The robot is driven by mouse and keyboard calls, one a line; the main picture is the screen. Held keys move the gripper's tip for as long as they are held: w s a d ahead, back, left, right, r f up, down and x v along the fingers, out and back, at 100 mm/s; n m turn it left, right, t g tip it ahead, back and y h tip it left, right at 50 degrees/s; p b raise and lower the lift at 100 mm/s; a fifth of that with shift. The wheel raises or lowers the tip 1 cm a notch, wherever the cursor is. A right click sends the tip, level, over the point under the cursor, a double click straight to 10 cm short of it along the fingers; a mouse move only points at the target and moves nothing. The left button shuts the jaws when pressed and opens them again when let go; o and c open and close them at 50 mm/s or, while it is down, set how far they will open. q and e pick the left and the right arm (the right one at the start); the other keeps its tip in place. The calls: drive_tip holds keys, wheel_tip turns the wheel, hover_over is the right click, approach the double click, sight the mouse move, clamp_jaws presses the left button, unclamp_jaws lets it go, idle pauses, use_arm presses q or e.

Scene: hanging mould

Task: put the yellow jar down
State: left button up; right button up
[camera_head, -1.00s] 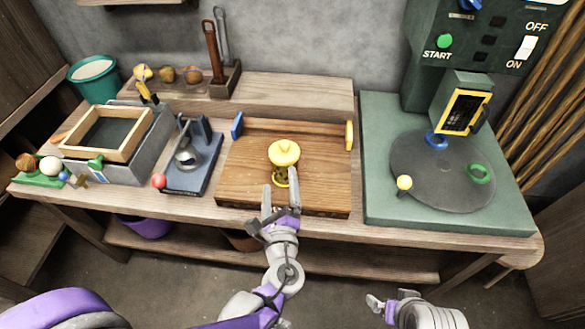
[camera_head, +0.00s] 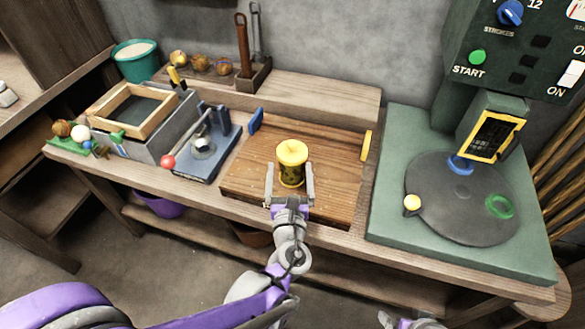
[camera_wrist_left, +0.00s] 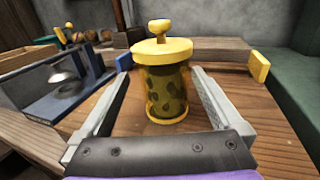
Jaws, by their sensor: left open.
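The yellow jar (camera_head: 291,168) has a yellow knobbed lid, a dark spotted body and a yellow base. It stands upright on the wooden board (camera_head: 338,190) near its middle. My left gripper (camera_head: 290,191) is open, with one finger on each side of the jar's near part. In the left wrist view the jar (camera_wrist_left: 167,90) stands between the fingers (camera_wrist_left: 160,100), with a gap visible on both sides. My right gripper (camera_head: 390,320) shows only in part at the bottom edge, and its jaws are unclear.
A blue block (camera_head: 256,120) and a yellow block (camera_head: 366,145) sit at the board's edges. Left of it is a blue press (camera_head: 209,158) with a red knob. Right is a green machine base (camera_head: 395,215) with a round plate (camera_head: 455,205). Bare board surrounds the jar.

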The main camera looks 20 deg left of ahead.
sight(292, 151)
use_arm(q)
drive_tip(key=x, duration=0.7)
drive_tip(key=shift+w+d+r+b, duration=0.1)
drive_tip(key=shift+w+d+b, duration=0.1)
drive_tip(key=shift+b, duration=0.2)
drive_tip(key=shift+s, duration=0.1)
clamp_jaws()
